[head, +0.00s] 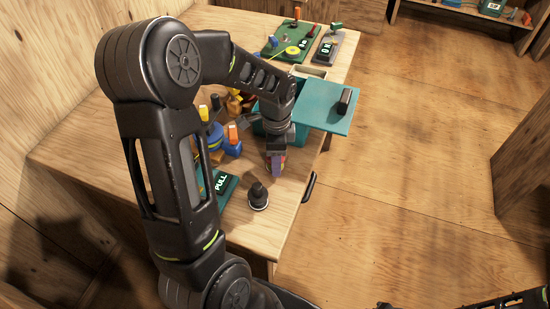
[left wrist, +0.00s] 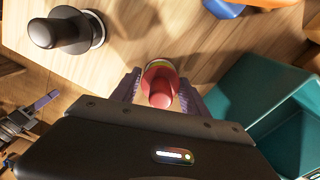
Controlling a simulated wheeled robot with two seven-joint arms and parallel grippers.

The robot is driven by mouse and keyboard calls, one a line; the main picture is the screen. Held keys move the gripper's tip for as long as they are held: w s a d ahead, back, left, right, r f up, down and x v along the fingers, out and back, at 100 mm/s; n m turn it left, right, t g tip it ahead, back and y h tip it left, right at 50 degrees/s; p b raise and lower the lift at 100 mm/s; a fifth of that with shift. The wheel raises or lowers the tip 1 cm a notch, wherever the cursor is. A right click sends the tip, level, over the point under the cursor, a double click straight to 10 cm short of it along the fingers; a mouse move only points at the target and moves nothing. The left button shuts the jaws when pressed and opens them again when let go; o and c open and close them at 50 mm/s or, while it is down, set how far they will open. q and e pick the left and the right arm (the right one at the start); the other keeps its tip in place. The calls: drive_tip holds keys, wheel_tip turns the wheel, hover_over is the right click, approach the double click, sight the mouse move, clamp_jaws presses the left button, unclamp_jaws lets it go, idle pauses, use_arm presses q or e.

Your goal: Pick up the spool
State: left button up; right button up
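A small round item with a red knob and a yellowish rim, seemingly the spool (left wrist: 160,88), stands on the wooden table between the purple fingers of my left gripper (left wrist: 160,92). The fingers flank it closely on both sides; whether they press on it I cannot tell. In the head view, my left gripper (head: 276,166) points down near the table's right edge and mostly hides the item. Part of my right gripper (left wrist: 40,108) shows at the left edge of the left wrist view, away from the table; its finger opening is unclear.
A black knobbed item (head: 258,195) stands just in front of my left gripper; it also shows in the left wrist view (left wrist: 60,32). A teal box (left wrist: 245,100) stands close on the other side. A green "PULL" block (head: 224,184) and colourful pieces (head: 232,138) lie left.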

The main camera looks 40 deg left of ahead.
use_arm(q)
drive_tip(key=c, duration=1)
drive_tip(key=shift+r, duration=0.1)
wheel_tip(320, 180, up, 10)
drive_tip(key=shift+f, duration=0.1)
idle(0.5)
